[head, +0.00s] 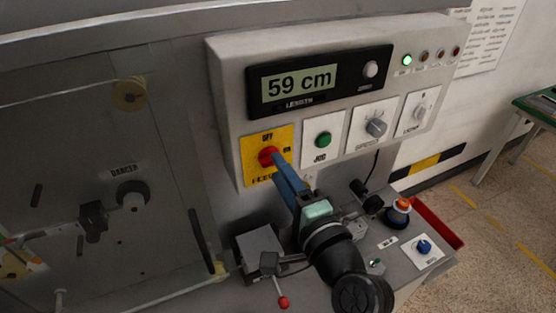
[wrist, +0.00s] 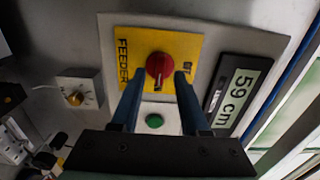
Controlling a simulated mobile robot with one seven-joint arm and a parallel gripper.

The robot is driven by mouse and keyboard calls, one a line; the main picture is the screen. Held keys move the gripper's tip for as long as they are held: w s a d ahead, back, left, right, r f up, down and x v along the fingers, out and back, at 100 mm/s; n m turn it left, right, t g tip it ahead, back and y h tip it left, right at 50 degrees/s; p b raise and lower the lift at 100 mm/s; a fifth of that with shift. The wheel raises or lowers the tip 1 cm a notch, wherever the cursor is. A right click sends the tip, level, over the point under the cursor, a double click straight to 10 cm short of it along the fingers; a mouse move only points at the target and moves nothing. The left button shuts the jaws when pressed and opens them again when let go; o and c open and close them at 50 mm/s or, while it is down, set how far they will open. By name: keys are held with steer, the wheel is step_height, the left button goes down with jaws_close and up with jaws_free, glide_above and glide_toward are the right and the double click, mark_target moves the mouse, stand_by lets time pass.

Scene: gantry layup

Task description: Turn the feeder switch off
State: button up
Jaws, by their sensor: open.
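The feeder switch is a round red knob (head: 268,156) on a yellow plate (head: 252,177), with OFF printed above it and ON to its right. In the wrist view the red knob (wrist: 159,65) sits on the yellow plate (wrist: 130,42), and its grip appears to point down the picture, toward the ON side. My gripper (head: 277,158) is open at the plate. In the wrist view its two blue fingers (wrist: 158,79) stand on either side of the knob's lower part, with gaps visible. In the head view the fingers hide part of the plate's right side.
A display (head: 300,85) reading 59 cm is above the switch. A green JOG button (head: 323,139) and grey dial (head: 376,127) are to its right. Below are a grey box with a red-tipped lever (head: 282,302), an orange-topped button (head: 402,205) and a blue knob (head: 424,246).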

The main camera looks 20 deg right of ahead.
steer(key=shift+w, duration=0.7)
jaws_close()
